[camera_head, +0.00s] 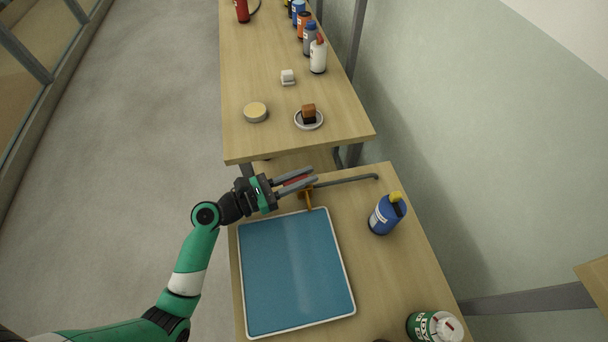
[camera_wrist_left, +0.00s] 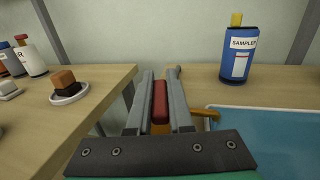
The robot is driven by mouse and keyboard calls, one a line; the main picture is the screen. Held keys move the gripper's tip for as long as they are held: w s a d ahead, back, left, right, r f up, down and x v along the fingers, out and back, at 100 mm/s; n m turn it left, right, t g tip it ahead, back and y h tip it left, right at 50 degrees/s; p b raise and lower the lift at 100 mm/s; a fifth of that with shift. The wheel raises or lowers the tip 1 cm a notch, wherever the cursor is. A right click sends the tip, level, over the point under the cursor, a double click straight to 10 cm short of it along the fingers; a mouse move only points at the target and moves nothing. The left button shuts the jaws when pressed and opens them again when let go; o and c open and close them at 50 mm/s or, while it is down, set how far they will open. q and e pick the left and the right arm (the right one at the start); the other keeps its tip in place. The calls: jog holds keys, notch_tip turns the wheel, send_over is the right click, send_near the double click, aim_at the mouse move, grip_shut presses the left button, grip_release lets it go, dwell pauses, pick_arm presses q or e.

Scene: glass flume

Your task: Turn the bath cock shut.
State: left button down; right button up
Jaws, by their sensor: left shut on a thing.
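The bath cock has a red lever (camera_head: 297,181), a brass spout (camera_head: 308,198) and a grey pipe (camera_head: 350,181) running right across the bench. The spout points toward the blue bath (camera_head: 293,270), a shallow white-rimmed tray. My left gripper (camera_head: 314,177) reaches in from the left and is shut on the red lever. In the left wrist view the lever (camera_wrist_left: 160,100) lies between the two grey fingers, lengthwise along them. In the head view it lies roughly in line with the pipe. The fingers partly hide the cock's body. My right gripper is not in view.
A blue bottle with a yellow cap (camera_head: 385,214) stands right of the bath. A green-and-white jar (camera_head: 434,327) stands at the near right. Beyond a gap, a second bench holds a dish with a brown block (camera_head: 308,118), a round tin (camera_head: 255,112) and several bottles.

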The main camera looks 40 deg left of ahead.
pick_arm(q)
jog(key=shift+r+y+p, duration=0.15)
jog(key=shift+y+p, duration=0.15)
jog(key=shift+p, duration=0.35)
jog(key=n+y+p, duration=0.3)
jog(key=y+p, duration=0.1)
jog(key=n+y+p, duration=0.3)
jog(key=y+p, duration=0.2)
jog(key=shift+d+r+t, duration=0.15)
jog(key=shift+d+t, duration=0.05)
jog(key=shift+t, duration=0.1)
jog(key=n+y, duration=0.1)
jog(key=n+y+p, duration=0.1)
jog(key=y, duration=0.1)
jog(key=shift+w+f+g, duration=0.1)
jog(key=shift+f+g, duration=0.1)
jog(key=shift+g, duration=0.2)
jog(key=shift+n+y, duration=0.5)
jog(key=shift+y, duration=0.1)
jog(key=shift+f+n+g+y+b, duration=0.25)
jog(key=shift+n+g+y+b, duration=0.3)
jog(key=shift+n+g+y, duration=0.5)
jog(key=n+g+y+b, duration=0.1)
jog(key=y+b, duration=0.1)
jog(key=n+g+y+b, duration=0.2)
jog(key=shift+a+f, duration=0.15)
jog(key=shift+r+n+g+y+b, duration=0.25)
jog(key=shift+n+g+y+b, duration=0.5)
jog(key=shift+g+b, duration=0.35)
